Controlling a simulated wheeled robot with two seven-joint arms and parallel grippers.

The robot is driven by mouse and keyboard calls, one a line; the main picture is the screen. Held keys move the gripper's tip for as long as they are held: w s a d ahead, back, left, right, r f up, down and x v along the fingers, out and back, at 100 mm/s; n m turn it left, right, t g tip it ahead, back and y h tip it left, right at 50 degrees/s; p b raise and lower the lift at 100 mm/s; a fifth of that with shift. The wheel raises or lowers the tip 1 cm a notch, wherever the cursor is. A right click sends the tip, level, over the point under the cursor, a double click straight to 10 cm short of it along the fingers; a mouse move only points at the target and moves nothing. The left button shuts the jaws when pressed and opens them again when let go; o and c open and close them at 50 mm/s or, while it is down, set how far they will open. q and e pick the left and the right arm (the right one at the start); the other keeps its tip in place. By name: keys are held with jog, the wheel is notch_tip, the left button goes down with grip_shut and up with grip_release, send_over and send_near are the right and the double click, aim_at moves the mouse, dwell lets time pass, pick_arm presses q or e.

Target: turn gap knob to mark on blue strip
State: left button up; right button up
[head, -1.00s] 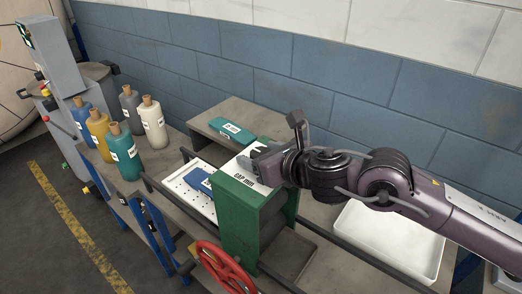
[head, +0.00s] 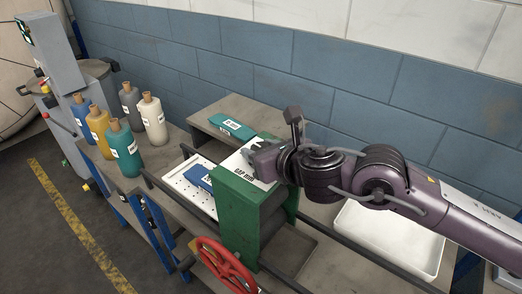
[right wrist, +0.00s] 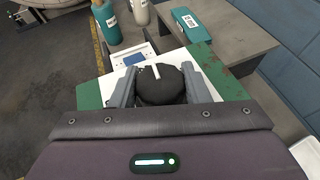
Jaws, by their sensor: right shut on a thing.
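My right gripper (head: 260,157) is over the white "GAP mm" plate (head: 240,168) on top of the green machine head (head: 238,205). In the right wrist view its two grey fingers (right wrist: 160,80) are closed on the sides of the round black gap knob (right wrist: 160,92). The knob has a white pointer line pointing away from the wrist, slightly left. In the head view the gripper hides the knob. A blue strip (head: 198,176) with a white label lies on the white perforated plate (head: 180,187), left of the green head. The plate's scale is mostly covered. My left gripper is out of view.
A teal labelled block (head: 232,127) lies on the grey raised shelf (head: 210,108) behind. Several bottles (head: 125,152) stand on the left. A red handwheel (head: 225,266) is in front of the green head. An empty white tray (head: 395,240) is at right.

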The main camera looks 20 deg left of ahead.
jog(key=shift+m+t+h, duration=0.5)
jog(key=shift+m+t, duration=0.2)
jog(key=shift+a+r+m+t+h, duration=0.1)
jog(key=shift+r+m+t+h, duration=0.05)
jog(key=shift+m+t+h, duration=0.6)
jog(key=m+t+h+p, duration=0.1)
jog(key=m+h, duration=0.1)
jog(key=m+h+p, duration=0.2)
jog(key=h, duration=0.1)
jog(key=shift+r+m+t, duration=0.15)
jog(key=shift+m+t, duration=0.2)
jog(key=shift+m+h+p, duration=1.2)
jog(key=shift+m+h, duration=0.3)
jog(key=shift+h, duration=0.25)
jog(key=shift+f, duration=0.2)
jog(key=o, duration=1)
